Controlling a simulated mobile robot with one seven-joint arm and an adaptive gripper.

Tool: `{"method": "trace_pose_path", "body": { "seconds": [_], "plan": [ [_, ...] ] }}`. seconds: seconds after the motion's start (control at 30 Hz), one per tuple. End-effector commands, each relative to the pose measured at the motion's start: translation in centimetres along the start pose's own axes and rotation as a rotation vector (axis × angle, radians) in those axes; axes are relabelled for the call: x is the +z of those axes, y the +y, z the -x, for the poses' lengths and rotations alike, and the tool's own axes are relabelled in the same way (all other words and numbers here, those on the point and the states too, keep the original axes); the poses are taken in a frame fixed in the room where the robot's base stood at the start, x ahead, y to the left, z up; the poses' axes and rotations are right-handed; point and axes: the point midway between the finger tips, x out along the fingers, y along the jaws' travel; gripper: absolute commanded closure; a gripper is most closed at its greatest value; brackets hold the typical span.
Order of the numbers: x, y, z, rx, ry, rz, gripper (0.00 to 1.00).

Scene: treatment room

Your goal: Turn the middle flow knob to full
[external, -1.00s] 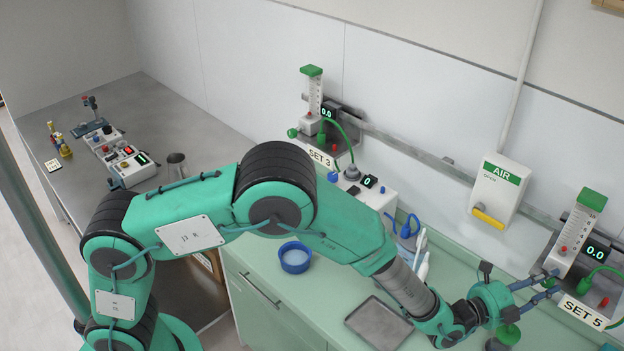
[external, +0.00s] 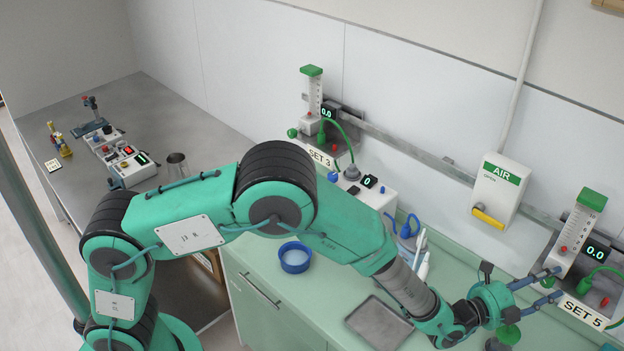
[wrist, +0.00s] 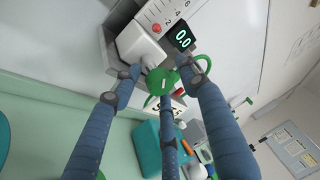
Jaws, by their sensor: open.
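A flow meter (external: 577,229) with a green top and a scaled tube hangs on the wall rail at the right, above a SET 5 label (external: 583,312). Its display (external: 594,251) reads 0.0. Another flow meter (external: 314,97), above a SET 3 label (external: 322,158), has a green knob (external: 292,132) and also reads 0.0.
An AIR wall box (external: 500,190) with a yellow handle is left of the SET 5 meter. A green hose (external: 608,271) runs beside that meter. On the green counter are a grey tray (external: 378,322) and a blue-rimmed bowl (external: 295,258). A teal box (wrist: 148,150) shows below the fingers.

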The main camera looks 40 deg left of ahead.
Motion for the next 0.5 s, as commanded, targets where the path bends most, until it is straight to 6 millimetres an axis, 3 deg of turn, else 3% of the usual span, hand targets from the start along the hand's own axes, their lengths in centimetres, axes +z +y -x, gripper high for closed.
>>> {"method": "trace_pose_path", "body": {
  "seconds": [0.5],
  "plan": [
    [0.08, -0.38, -0.05, 0.078, 0.014, -0.144, 0.56]
  ]
}}
